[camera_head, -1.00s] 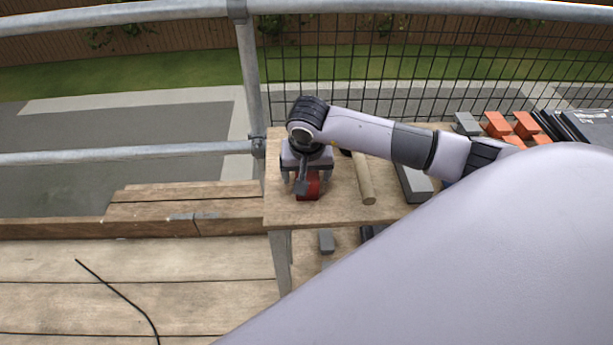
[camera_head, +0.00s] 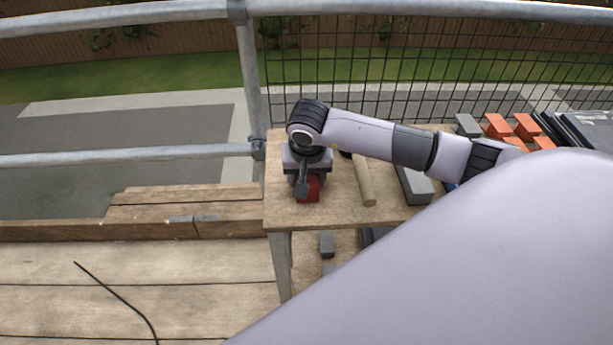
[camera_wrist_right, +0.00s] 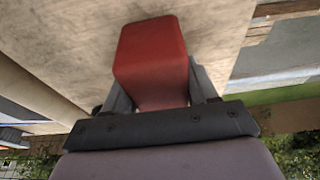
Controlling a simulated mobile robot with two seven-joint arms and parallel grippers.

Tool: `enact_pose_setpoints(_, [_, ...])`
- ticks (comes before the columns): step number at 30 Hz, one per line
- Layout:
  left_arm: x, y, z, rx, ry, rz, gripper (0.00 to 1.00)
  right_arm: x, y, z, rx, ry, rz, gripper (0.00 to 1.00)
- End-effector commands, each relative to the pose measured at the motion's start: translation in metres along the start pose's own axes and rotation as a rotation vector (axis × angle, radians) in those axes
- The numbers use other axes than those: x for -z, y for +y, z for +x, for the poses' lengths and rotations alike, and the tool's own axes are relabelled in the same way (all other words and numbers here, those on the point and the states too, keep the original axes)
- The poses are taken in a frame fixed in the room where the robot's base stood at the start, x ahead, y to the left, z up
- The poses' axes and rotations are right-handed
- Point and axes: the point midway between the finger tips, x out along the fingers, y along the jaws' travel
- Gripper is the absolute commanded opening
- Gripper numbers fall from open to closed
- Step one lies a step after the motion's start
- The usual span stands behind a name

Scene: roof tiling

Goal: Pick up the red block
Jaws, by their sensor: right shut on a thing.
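The red block (camera_head: 309,190) is at the left end of the wooden table (camera_head: 330,215). In the right wrist view the red block (camera_wrist_right: 153,55) sits between the two fingers. My right gripper (camera_head: 304,180) reaches down over the block from above and is shut on it. In the right wrist view the right gripper's fingers (camera_wrist_right: 160,88) flank the block on both sides. I cannot tell whether the block still touches the table. My left gripper does not show.
A wooden-handled tool (camera_head: 364,182) lies right of the block, and a grey block (camera_head: 415,186) lies beyond it under my arm. Orange blocks (camera_head: 497,125) and dark tiles (camera_head: 580,128) are at the far right. A metal railing (camera_head: 130,157) and mesh (camera_head: 400,75) stand behind the table.

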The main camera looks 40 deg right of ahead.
Motion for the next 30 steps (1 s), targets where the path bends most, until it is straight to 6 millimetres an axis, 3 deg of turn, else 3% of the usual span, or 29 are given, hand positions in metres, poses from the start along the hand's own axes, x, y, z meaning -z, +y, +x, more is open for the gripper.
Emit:
enact_pose_setpoints(7, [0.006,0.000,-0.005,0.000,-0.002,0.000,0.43,0.002,-0.001,-0.007,0.002,0.000,0.001,0.20])
enact_pose_setpoints(10, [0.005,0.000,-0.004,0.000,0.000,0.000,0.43,0.007,-0.001,-0.020,0.003,0.006,0.001,0.20])
enact_pose_setpoints(24, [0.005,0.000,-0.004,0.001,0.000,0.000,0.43,0.042,0.000,-0.148,0.003,0.007,0.001,0.20])
enact_pose_setpoints(30, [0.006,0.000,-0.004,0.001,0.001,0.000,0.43,0.051,0.000,-0.182,0.002,0.004,0.001,0.20])
